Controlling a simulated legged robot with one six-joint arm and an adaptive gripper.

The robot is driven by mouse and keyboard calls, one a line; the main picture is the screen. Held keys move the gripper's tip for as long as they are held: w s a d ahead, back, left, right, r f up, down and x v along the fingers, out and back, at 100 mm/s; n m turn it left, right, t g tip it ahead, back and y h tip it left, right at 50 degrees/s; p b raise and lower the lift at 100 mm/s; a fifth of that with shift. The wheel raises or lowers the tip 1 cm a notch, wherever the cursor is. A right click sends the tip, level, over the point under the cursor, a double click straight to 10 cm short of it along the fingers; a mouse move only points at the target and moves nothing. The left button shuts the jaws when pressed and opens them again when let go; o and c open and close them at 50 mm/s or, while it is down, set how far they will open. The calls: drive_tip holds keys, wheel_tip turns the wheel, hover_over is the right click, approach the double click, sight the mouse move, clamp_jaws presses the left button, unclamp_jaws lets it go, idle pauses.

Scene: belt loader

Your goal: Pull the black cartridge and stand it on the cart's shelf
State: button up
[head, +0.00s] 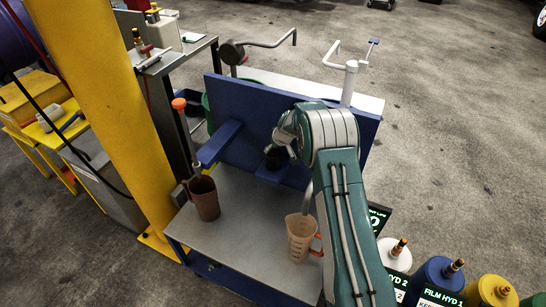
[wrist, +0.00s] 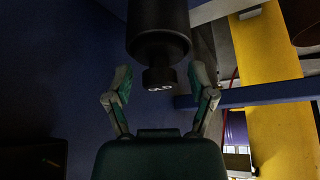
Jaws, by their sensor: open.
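The black cartridge (wrist: 158,28) hangs in front of the blue panel in the wrist view, with pale lettering that looks like "OLD" on its narrower end. In the head view it is a small dark shape (head: 274,158), partly hidden by my gripper (head: 287,134). My gripper (wrist: 159,74) is open; its two fingers stand on either side of the cartridge's narrow end, with gaps visible. The cart's grey shelf (head: 245,222) lies below, in front of the blue panel (head: 235,110).
A brown jug (head: 204,198) stands at the shelf's left, and a clear measuring jug (head: 299,243) with an orange handle at its right. A blue arm (head: 220,144) juts from the panel. A yellow post (head: 105,95) rises at left. The shelf's middle is clear.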

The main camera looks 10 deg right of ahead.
clamp_jaws()
drive_tip(key=shift+r, duration=0.7)
idle(0.7)
drive_tip(key=shift+r, duration=3.95)
